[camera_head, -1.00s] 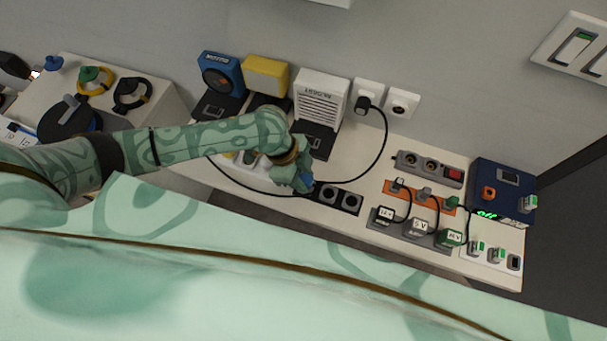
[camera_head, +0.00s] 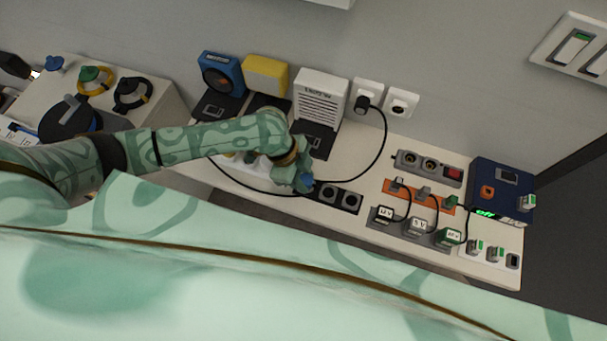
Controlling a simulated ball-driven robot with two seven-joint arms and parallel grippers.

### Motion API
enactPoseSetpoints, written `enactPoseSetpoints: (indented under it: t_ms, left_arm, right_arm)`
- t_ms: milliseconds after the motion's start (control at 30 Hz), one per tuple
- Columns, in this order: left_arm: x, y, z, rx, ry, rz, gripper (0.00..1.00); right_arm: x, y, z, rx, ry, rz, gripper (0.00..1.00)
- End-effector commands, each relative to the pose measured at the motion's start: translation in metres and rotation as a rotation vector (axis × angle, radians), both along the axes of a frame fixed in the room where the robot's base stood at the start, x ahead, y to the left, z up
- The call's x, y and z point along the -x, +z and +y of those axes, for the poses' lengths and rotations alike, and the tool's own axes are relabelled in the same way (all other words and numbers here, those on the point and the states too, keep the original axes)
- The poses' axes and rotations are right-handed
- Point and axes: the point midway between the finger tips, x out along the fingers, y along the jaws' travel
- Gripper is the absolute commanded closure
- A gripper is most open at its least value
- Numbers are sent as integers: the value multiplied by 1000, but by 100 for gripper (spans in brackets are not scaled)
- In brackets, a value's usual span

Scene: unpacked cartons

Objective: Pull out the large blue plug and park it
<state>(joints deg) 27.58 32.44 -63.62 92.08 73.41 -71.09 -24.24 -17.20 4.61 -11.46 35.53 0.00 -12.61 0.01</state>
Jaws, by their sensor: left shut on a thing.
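My left gripper (camera_head: 303,184) comes in from the left and is shut on a small blue thing, apparently the blue plug (camera_head: 307,187), mostly hidden by the fingers. It is at the left end of a black socket strip (camera_head: 338,196); I cannot tell whether the plug is still seated in it. The strip's other sockets to the right are empty. My right gripper is not in view.
A white box (camera_head: 320,97), a yellow box (camera_head: 265,75) and a blue box (camera_head: 221,73) stand along the wall. A black cable (camera_head: 384,150) loops from the wall socket. Adapters (camera_head: 416,227) and a dark blue unit (camera_head: 504,190) fill the right end.

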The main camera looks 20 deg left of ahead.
Motion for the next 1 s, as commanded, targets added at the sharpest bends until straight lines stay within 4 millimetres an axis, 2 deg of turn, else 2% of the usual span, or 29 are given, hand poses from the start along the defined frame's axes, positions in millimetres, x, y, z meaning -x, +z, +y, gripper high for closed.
enactPoseSetpoints:
  t_ms: [100, 133, 200, 233, 500, 633, 767, 1000]
  left_arm:
    - [0, 0, 0, 0, 0, 0, 100]
    - [0, 0, 0, 0, 0, 0, 67]
    - [0, 0, 0, 0, 0, 0, 48]
    - [0, 0, 0, 0, 0, 0, 45]
    - [0, 1, 1, -1, 0, 0, 45]
    - [-1, 13, 5, -1, -2, -3, 45]
    - [-1, 39, 16, -2, 0, -4, 45]
    - [-1, 101, 41, -2, 0, -4, 45]
  right_arm:
    - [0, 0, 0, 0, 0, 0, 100]
    - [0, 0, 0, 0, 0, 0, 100]
    - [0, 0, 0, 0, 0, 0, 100]
    - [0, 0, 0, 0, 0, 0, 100]
    - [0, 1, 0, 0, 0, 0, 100]
    - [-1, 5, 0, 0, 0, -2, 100]
    - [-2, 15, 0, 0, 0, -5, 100]
    - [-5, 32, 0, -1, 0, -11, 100]
